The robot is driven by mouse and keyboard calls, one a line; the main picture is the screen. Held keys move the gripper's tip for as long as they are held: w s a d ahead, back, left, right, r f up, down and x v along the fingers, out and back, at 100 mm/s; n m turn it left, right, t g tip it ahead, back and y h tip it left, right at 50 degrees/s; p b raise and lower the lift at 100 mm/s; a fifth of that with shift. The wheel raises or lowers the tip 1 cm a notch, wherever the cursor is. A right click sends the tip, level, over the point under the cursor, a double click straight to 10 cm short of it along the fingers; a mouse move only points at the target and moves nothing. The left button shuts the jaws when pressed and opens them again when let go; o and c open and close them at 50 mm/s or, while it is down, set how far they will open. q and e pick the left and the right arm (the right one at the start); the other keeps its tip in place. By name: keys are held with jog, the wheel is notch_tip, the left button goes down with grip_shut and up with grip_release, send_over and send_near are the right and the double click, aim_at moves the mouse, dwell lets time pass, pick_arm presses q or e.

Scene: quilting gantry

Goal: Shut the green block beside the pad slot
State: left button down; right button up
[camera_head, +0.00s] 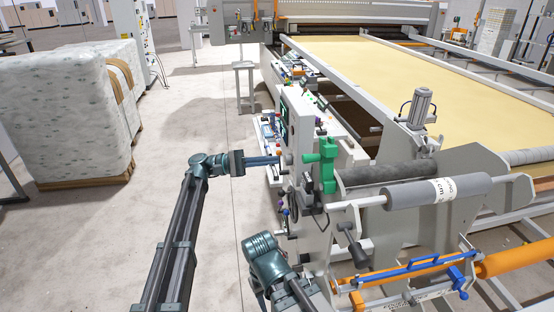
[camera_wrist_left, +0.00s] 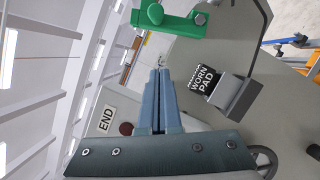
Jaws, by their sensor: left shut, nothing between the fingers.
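The green block (camera_head: 327,160) is mounted on the near face of the grey machine end frame. In the left wrist view the green block (camera_wrist_left: 168,24) is at the top, with a rounded knob at its left end. My left gripper (camera_head: 277,160) reaches in from the left, just left of the block and apart from it. In the wrist view its blue fingers (camera_wrist_left: 159,73) are shut together and empty, pointing below the block. A black "WORN PAD" label (camera_wrist_left: 203,80) is beside a grey bracket (camera_wrist_left: 236,97), right of the fingers. I cannot clearly tell the slot itself.
A grey roller (camera_head: 420,193) and a blue-handled bar (camera_head: 410,266) lie right of the block. A control panel (camera_head: 291,120) stands behind the gripper. A wrapped stack (camera_head: 65,115) is at left, with clear floor between. An "END" sign (camera_wrist_left: 106,118) shows in the wrist view.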

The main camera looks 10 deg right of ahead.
pick_arm(q)
jog(key=s+d+r+p, duration=0.3)
jog(key=s+d, duration=0.2)
jog(key=d, duration=0.2)
jog(key=shift+s+d+r, duration=0.15)
jog(key=shift+s+d, duration=0.15)
jog(key=shift+d, duration=0.05)
